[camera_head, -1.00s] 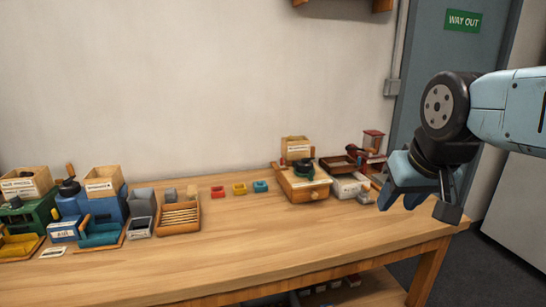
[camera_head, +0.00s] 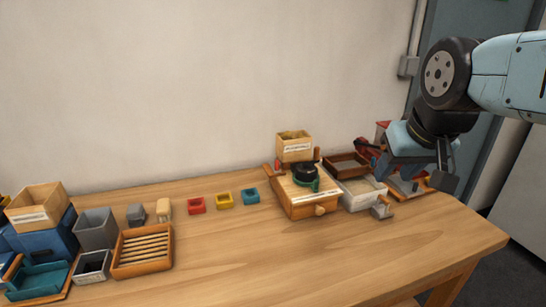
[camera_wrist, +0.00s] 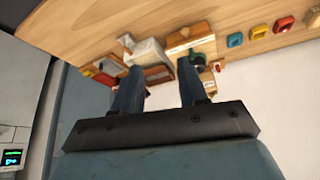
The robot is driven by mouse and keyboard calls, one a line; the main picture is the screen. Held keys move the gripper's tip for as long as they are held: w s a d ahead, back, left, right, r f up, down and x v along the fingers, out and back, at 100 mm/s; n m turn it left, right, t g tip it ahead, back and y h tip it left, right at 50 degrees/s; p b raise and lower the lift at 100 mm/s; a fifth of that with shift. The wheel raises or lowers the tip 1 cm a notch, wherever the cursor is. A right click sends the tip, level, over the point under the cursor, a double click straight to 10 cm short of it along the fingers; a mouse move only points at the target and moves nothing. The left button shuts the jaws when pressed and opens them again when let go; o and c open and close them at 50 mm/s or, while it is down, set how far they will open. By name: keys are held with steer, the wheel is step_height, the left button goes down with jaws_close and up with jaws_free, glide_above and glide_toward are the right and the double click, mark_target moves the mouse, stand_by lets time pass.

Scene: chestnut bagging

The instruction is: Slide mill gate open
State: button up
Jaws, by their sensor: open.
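The likely mill is a wooden box (camera_head: 311,205) with a round knob on its front, a dark round part with green on top, and a labelled wooden hopper (camera_head: 294,147) behind. A small red piece (camera_head: 278,166) shows at its left rear; I cannot tell which part is the gate. The box also shows upside down in the wrist view (camera_wrist: 188,38). My gripper (camera_head: 412,172) is open and empty, to the right of the mill and apart from it, over the right end of the table. Its two fingers (camera_wrist: 158,82) point toward the table items in the wrist view.
A pale tray (camera_head: 361,196) and a dark brown tray (camera_head: 346,164) stand between mill and gripper. Red (camera_head: 196,206), yellow (camera_head: 224,201) and teal (camera_head: 250,196) trays lie left. A slatted wooden tray (camera_head: 142,254) and blue machine (camera_head: 43,240) stand further left. The table's front middle is clear.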

steer(key=shift+w, duration=0.1)
steer(key=n+g+h, duration=0.2)
steer(key=n, duration=2.8)
glide_above(276, 162)
steer(key=s+a, duration=0.3)
steer(key=s, duration=0.2)
step_height(276, 162, down, 5)
steer(key=x, duration=1.4)
steer(key=shift+w+d+r, duration=0.2)
steer(key=shift+w+d, duration=0.1)
steer(key=shift+w, duration=0.05)
jaws_close()
